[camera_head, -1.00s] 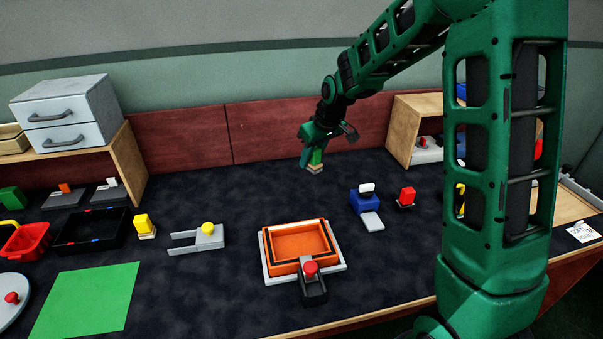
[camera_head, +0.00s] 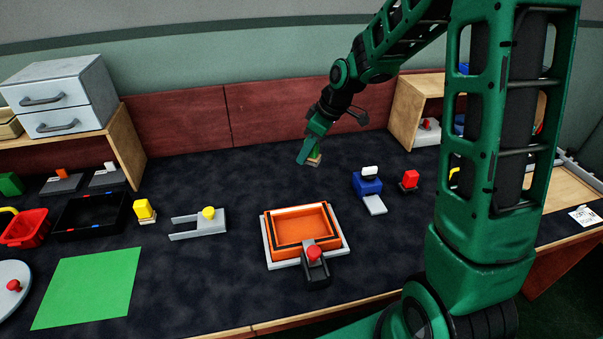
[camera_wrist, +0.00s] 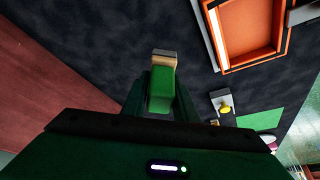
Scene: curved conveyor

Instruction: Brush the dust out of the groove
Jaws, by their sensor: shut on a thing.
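My gripper (camera_head: 307,160) is shut on a green-handled brush (camera_head: 314,161) with a pale tan bristle end. In the wrist view the brush (camera_wrist: 161,90) sits between the fingers of my gripper (camera_wrist: 160,108), its tan end pointing away from the palm. It is held over the back middle of the dark table. The orange tray (camera_head: 268,243) with a raised rim stands on a pale base in the front middle, apart from the brush. It also shows in the wrist view (camera_wrist: 222,50). I cannot make out which part is the groove, nor any dust.
A black block with a red knob (camera_head: 314,253) sits at the tray's front edge. A grey fork-shaped piece (camera_head: 190,222) and a green mat (camera_head: 88,288) are left. The table's back middle is clear.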

